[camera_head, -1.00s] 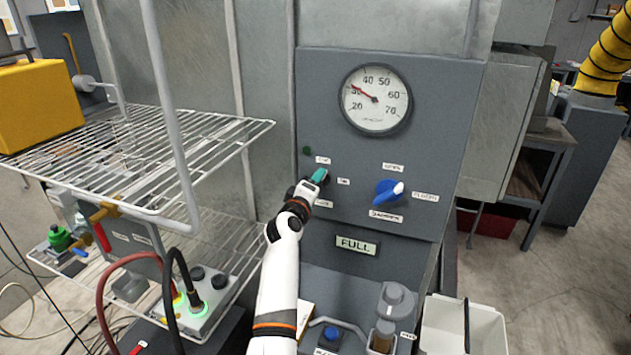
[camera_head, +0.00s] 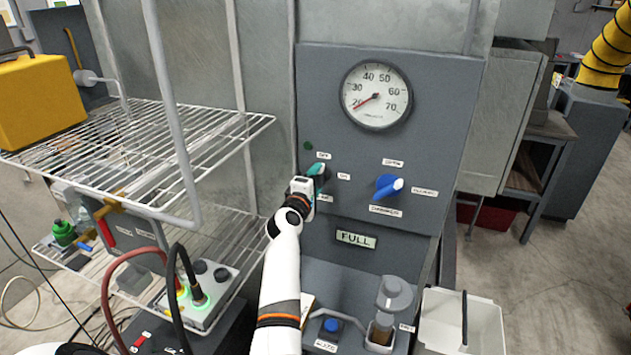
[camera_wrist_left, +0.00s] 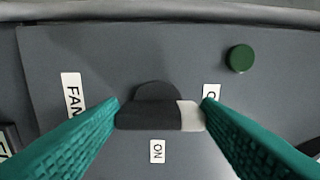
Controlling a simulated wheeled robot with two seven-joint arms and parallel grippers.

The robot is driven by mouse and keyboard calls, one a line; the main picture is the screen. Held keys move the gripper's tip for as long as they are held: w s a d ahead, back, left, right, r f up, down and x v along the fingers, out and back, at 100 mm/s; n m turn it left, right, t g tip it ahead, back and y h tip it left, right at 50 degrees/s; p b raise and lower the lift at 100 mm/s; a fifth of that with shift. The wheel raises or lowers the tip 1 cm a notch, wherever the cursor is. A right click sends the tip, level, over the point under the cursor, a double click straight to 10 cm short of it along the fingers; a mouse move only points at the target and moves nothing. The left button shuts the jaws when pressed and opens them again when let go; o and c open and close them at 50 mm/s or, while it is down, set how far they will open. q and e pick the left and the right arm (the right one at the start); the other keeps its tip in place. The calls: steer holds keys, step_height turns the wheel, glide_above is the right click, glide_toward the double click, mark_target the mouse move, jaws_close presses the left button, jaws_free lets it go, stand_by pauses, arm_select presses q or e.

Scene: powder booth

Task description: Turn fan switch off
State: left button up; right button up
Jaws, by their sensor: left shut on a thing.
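The fan switch (camera_wrist_left: 158,113), a dark knob with a white-tipped end, shows in the left wrist view between my green fingertips. Its white end points right, toward a partly hidden label (camera_wrist_left: 211,91) starting with "O". The ON label (camera_wrist_left: 157,151) is below it and the FAN label (camera_wrist_left: 73,95) is left. My left gripper (camera_head: 317,170) is shut on the switch at the grey panel (camera_head: 440,110). In the head view, the gripper hides the switch. My right gripper is out of view.
A round dark green lamp (camera_wrist_left: 240,58) sits beside the switch. A gauge (camera_head: 376,95) reads about 20. A blue knob (camera_head: 388,187) is to the right. A wire rack (camera_head: 130,150) stands close on the left, and a white bin (camera_head: 485,325) at lower right.

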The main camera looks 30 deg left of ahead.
arm_select(q)
steer(key=o, duration=1)
steer(key=p+v, duration=0.4)
steer(key=v, duration=0.8)
steer(key=shift+f, duration=0.1)
